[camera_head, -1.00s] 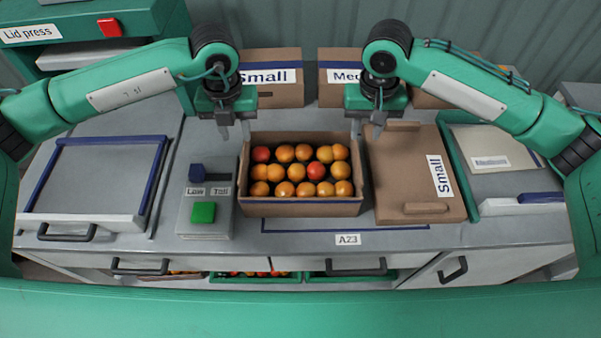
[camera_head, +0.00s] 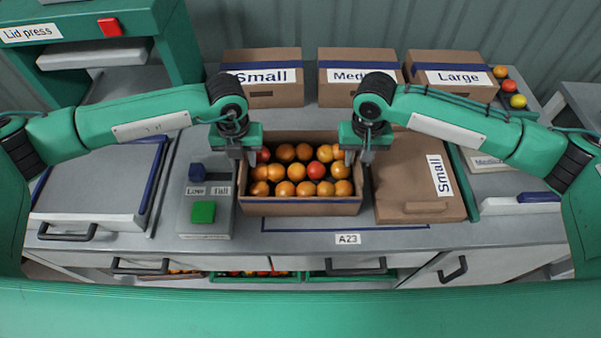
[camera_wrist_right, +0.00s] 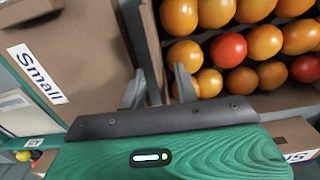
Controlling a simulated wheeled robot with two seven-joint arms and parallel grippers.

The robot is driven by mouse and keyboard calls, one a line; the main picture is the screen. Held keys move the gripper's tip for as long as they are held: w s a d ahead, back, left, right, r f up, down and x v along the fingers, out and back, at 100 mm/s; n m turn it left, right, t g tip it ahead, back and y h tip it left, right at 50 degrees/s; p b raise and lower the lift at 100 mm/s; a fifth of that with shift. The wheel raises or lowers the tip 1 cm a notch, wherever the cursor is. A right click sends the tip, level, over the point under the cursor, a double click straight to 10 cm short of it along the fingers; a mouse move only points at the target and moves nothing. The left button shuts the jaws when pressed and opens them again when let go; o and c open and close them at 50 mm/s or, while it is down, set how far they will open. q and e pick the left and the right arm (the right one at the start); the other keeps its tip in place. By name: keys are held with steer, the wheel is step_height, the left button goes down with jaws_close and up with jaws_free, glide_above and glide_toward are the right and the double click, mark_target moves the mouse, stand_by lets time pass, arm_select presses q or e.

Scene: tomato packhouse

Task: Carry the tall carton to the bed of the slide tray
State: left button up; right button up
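The open carton of tomatoes (camera_head: 300,208) stands on the bench in front of me, between my two grippers. My left gripper (camera_head: 244,156) is at its left wall, with fingers apart. My right gripper (camera_head: 356,156) is at its right wall. In the right wrist view my right gripper (camera_wrist_right: 158,92) is open, one finger on each side of the wall, which is not clamped. A grey tray with blue edging (camera_head: 85,214), which looks like the slide tray, is at the left; my left arm hides its back part.
A control box (camera_head: 206,222) with a blue knob, green button and Low and Tall labels stands between tray and carton. A flat "Small" carton (camera_head: 415,175) lies close on the right. Labelled cartons (camera_head: 262,92) line the back. The lid press (camera_head: 95,55) is back left.

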arm_select(q)
jaws_close()
arm_select(e)
jaws_close()
arm_select(q)
steer(key=shift+r, duration=0.1)
arm_select(e)
steer(key=shift+w+r, duration=0.1)
stand_by(0.8)
